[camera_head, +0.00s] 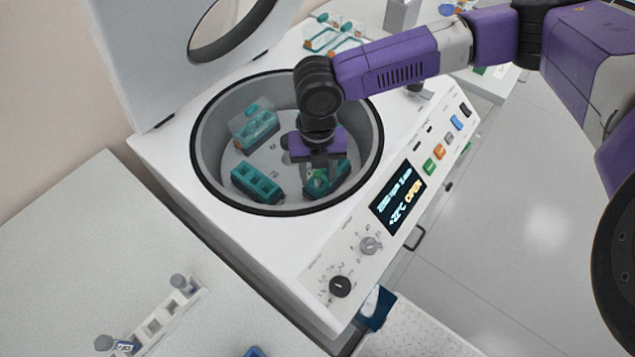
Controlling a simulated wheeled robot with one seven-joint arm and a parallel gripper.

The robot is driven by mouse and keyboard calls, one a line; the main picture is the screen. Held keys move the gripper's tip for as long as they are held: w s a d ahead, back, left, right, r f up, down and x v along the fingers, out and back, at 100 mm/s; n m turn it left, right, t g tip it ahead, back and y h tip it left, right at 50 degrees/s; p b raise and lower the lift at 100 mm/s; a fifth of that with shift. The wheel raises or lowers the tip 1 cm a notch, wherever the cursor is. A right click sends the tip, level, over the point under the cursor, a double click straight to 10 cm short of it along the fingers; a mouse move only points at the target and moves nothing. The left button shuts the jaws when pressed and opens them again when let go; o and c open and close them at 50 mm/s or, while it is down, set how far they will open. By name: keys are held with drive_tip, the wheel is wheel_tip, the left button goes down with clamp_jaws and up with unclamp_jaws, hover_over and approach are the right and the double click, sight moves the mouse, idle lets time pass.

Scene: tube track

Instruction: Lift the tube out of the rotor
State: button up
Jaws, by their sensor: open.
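The centrifuge (280,225) stands with its lid up, and its round bowl is open. Inside the bowl is the rotor (272,163) with several teal buckets. My gripper (318,170) points down into the bowl, over the teal bucket on the right (338,176). It is open. A small orange and pale spot shows by the fingertips, but I cannot tell whether it is the tube. The fingers and wrist hide most of that bucket. The front bucket (257,183) shows empty slots. The rear bucket (254,126) has a clear cover tilted up at it.
The raised lid (150,50) stands behind the bowl on the left. A control panel with a lit display (398,198) is at the front right. A white tube rack (160,325) stands on the bench at lower left.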

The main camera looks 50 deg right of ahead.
clamp_jaws()
drive_tip(key=shift+r, duration=0.15)
wheel_tip(320, 180, up, 20)
drive_tip(key=shift+b, duration=0.35)
idle(0.5)
drive_tip(key=shift+r+p, duration=1.85)
drive_tip(key=shift+p, duration=0.15)
